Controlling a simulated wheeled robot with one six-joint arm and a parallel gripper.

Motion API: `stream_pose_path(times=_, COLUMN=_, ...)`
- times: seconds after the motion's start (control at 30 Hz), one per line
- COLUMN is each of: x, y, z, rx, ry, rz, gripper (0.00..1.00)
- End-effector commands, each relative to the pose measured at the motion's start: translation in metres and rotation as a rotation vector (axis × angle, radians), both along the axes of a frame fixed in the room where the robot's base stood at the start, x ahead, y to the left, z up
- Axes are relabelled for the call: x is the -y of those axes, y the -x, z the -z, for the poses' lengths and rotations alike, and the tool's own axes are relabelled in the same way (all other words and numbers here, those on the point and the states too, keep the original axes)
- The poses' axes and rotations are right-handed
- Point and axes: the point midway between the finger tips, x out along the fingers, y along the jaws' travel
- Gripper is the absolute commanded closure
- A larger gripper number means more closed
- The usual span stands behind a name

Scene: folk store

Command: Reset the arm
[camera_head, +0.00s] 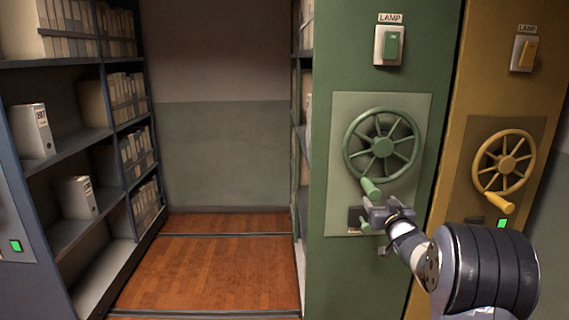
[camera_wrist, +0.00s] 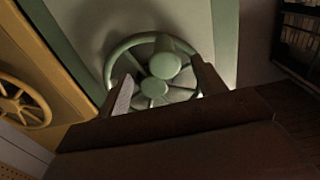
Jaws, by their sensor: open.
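My gripper (camera_head: 374,214) is in front of the lower part of the green cabinet (camera_head: 330,170), just below the handle of its green wheel (camera_head: 382,145). The wheel's handle (camera_head: 371,188) points down and a little left. In the wrist view, my gripper (camera_wrist: 160,85) has its fingers apart, with the green wheel (camera_wrist: 154,86) and its handle (camera_wrist: 166,62) showing between them. Nothing shows held between the fingers. Whether a finger touches the handle cannot be told. My gripper partly hides a small dark panel (camera_head: 355,216) on the cabinet.
A yellow cabinet (camera_head: 480,90) with its own wheel (camera_head: 504,161) stands at right. Lamp switches, green (camera_head: 390,46) and yellow (camera_head: 524,53), sit above the wheels. Blue shelving (camera_head: 75,145) with binders is at left. The wooden floor (camera_head: 210,270) between is clear.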

Motion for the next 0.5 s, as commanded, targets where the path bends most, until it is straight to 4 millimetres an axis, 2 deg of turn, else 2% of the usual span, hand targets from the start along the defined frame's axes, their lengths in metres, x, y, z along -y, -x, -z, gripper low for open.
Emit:
stream_pose_path(times=0.07, x=0.001, y=0.014, z=0.001, rx=0.002, ry=0.0, rz=0.001, gripper=0.35)
stream_pose_path(times=0.2, x=-0.001, y=-0.014, z=-0.001, rx=-0.001, ry=0.0, rz=-0.001, gripper=0.35)
stream_pose_path(times=0.5, x=-0.002, y=-0.058, z=-0.002, rx=-0.001, ry=0.0, rz=-0.001, gripper=0.35)
